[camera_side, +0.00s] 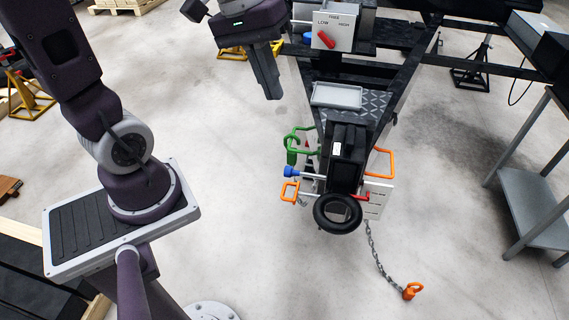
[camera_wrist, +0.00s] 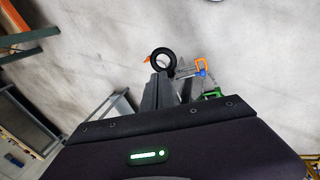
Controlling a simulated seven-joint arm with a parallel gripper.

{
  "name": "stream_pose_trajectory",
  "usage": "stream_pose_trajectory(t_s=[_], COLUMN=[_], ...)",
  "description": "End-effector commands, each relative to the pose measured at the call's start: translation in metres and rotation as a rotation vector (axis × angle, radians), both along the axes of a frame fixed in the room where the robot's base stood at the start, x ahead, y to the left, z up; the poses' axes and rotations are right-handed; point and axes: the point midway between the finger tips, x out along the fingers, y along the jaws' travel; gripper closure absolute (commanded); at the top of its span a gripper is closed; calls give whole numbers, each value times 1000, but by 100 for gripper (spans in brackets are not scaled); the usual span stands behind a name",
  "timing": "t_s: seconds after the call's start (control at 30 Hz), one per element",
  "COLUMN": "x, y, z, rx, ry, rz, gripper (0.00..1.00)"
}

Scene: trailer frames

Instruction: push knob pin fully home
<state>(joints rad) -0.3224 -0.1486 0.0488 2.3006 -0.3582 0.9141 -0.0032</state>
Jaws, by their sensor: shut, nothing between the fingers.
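The knob pin (camera_side: 291,172) has a blue knob and a pale shaft running right toward the black coupler block (camera_side: 346,155) of the trailer. Some shaft shows between knob and block; how deep it sits is unclear. The blue knob shows small in the wrist view (camera_wrist: 203,73), beside an orange loop. My gripper (camera_side: 273,97) is shut and empty, pointing down, above and left of the knob and well apart from it.
A green shackle (camera_side: 292,150) is just above the knob, an orange loop (camera_side: 289,192) just below. A black ring (camera_side: 338,213) fronts the coupler; a chain with an orange hook (camera_side: 412,291) lies on the floor. Floor left of the knob is clear.

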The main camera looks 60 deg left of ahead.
Motion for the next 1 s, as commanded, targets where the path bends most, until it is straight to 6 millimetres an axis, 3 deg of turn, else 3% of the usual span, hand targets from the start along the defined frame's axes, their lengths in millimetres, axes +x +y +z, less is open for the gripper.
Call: stream_pose_trajectory(t_s=[0.1,0.17,0.23,0.3,0.4,0.5,0.6,0.7,1.0], x=[53,73,86,88,73,52,39,38,65], y=[55,89,133,177,224,250,260,260,227], z=[-46,-78,-122,-173,-243,-296,-323,-334,-375], rx=[-217,-327,-450,-564,-698,-788,-833,-845,-845], ry=[154,214,277,330,387,422,438,444,447], rz=[324,498,706,912,1165,1345,1436,1461,1456], gripper=[100,100,100,100,100,100,100,100,100])
